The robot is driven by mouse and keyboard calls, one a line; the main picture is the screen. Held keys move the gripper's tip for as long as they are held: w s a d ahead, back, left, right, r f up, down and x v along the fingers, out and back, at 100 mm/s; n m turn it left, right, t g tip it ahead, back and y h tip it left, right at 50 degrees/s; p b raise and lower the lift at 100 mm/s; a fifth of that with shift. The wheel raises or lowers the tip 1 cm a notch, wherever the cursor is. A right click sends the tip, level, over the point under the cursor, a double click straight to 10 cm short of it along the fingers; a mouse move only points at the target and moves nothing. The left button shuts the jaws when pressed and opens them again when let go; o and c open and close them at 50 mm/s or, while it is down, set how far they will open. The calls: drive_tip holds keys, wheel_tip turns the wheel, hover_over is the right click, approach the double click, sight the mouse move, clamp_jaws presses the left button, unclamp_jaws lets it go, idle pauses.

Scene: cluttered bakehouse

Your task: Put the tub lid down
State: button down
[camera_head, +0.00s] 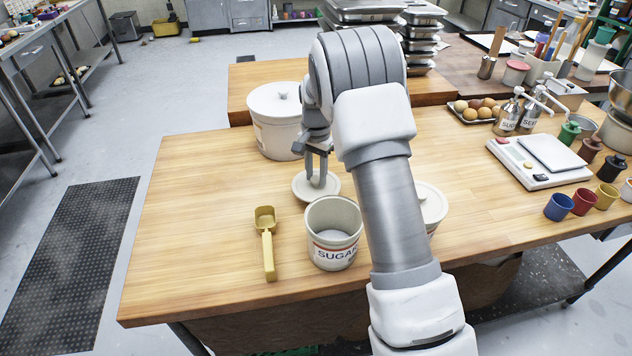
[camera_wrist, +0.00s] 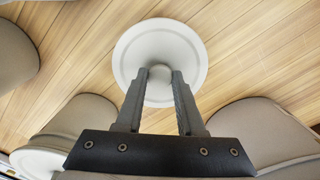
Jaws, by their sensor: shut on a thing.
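The tub lid (camera_head: 303,192) is a round, off-white disc with a knob, just behind the open sugar tub (camera_head: 333,250). My gripper (camera_head: 318,178) is shut on the lid's knob. In the wrist view the lid (camera_wrist: 160,35) lies flat beyond the fingers, and the gripper (camera_wrist: 160,75) has one finger on each side of the knob. The lid is at or close above the wooden table (camera_head: 200,200); I cannot tell whether it touches. The sugar tub stands upright with pale contents showing.
A large lidded white tub (camera_head: 272,132) stands behind the lid. Another lidded tub (camera_head: 432,203) is partly hidden by my arm. A yellow scoop (camera_head: 267,245) lies left of the sugar tub. A scale (camera_head: 540,160) and small cups stand at right. The table's left side is bare.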

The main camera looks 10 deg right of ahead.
drive_tip(key=shift+f, duration=1.25)
drive_tip(key=shift+f, duration=0.2)
drive_tip(key=c, duration=0.5)
unclamp_jaws()
drive_tip(key=shift+r, duration=0.1)
